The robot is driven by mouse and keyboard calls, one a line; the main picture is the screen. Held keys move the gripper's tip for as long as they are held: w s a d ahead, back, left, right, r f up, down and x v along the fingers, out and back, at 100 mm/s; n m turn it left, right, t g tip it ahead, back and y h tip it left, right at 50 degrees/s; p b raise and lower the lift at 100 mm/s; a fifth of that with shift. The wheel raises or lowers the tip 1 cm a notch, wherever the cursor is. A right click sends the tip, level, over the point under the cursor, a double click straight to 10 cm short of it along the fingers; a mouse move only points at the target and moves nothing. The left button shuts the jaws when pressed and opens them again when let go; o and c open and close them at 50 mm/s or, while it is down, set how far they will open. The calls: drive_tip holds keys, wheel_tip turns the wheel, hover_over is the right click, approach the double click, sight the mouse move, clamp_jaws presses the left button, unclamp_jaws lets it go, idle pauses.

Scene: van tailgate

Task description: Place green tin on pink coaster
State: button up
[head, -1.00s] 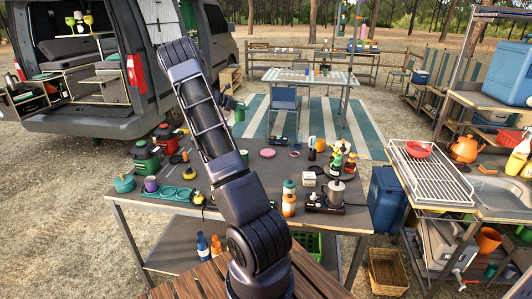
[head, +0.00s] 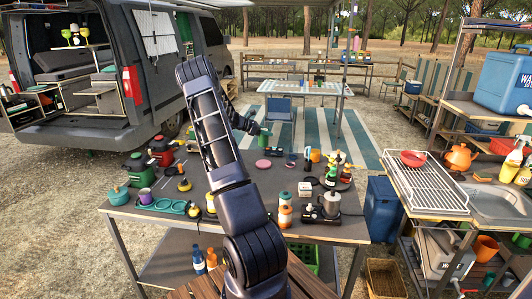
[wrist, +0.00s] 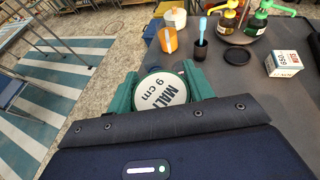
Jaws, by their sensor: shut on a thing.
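The green tin (head: 263,141) is held upright in my gripper (head: 264,132), above the far part of the dark worktable. In the wrist view my gripper (wrist: 160,91) has its teal fingers on both sides of the tin (wrist: 160,92), whose round white lid reads "MALT 9 cm". The pink coaster (head: 263,163) lies flat on the table, just below the tin in the head view, with a gap between them. Nothing shows on the coaster. The coaster is not visible in the wrist view.
On the worktable (head: 240,174), a dark disc (wrist: 237,56), a white box (wrist: 284,64), an orange cup (wrist: 168,40) and a dark cup with a blue-handled tool (wrist: 201,46) stand to the right. A red canister (head: 162,152) and a green canister (head: 140,168) stand at left.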

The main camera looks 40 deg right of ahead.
wheel_tip(320, 180, down, 11)
drive_tip(key=shift+f, duration=0.2)
idle(0.4)
drive_tip(key=shift+f, duration=0.15)
drive_tip(key=o, duration=1.1)
drive_tip(key=shift+c, duration=0.2)
